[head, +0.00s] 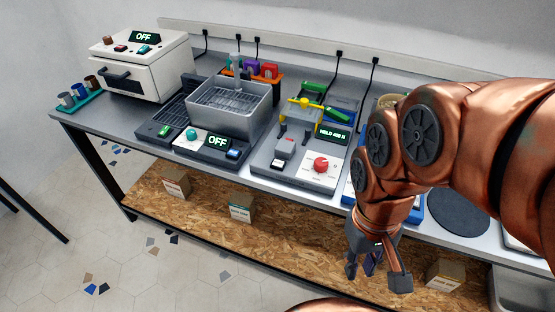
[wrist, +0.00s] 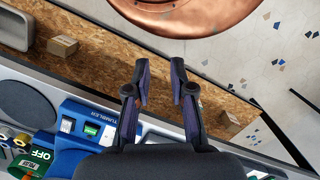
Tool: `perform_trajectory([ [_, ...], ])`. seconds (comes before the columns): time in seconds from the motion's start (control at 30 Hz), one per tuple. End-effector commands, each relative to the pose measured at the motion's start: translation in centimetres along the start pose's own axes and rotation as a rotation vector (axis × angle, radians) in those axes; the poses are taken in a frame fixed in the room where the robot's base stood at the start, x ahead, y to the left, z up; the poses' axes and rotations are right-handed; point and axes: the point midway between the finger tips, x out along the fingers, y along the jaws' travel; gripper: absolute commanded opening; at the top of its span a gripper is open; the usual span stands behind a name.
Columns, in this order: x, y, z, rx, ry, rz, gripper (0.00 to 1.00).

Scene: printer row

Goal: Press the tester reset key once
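The tester (head: 262,170) appears to be the grey machine at the middle of the bench in the head view, with a yellow frame and a green display (head: 334,135) that seems to read "HELD 400 N". Its front has a red knob (head: 321,165) and a small pale key (head: 277,164) in a dark surround; the key's label is too small to read. My gripper (head: 376,268) points down in front of the bench edge, right of and apart from the tester. It is open and empty, with a gap between its fingers in the wrist view (wrist: 159,82). The tester is not recognisable there.
A blue tumbler machine (wrist: 85,122) shows in the wrist view, mostly hidden behind my arm in the head view. Left of the tester stand a bath machine (head: 217,142) reading OFF and a white oven (head: 140,75). Boxes (head: 241,206) sit on the lower shelf (head: 290,235).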

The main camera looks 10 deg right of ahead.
Motion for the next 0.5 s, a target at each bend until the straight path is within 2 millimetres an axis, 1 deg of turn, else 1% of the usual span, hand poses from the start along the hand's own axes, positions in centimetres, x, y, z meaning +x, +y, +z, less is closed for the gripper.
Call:
perform_trajectory([
  [0.03,0.0,0.0,0.0,0.0,0.0,0.0,0.15],
  [0.17,0.0,0.0,0.0,0.0,0.0,0.0,0.01],
  [0.2,0.0,0.0,0.0,0.0,0.0,0.0,0.0],
  [0.5,0.0,0.0,0.0,0.0,0.0,0.0,0.0],
])
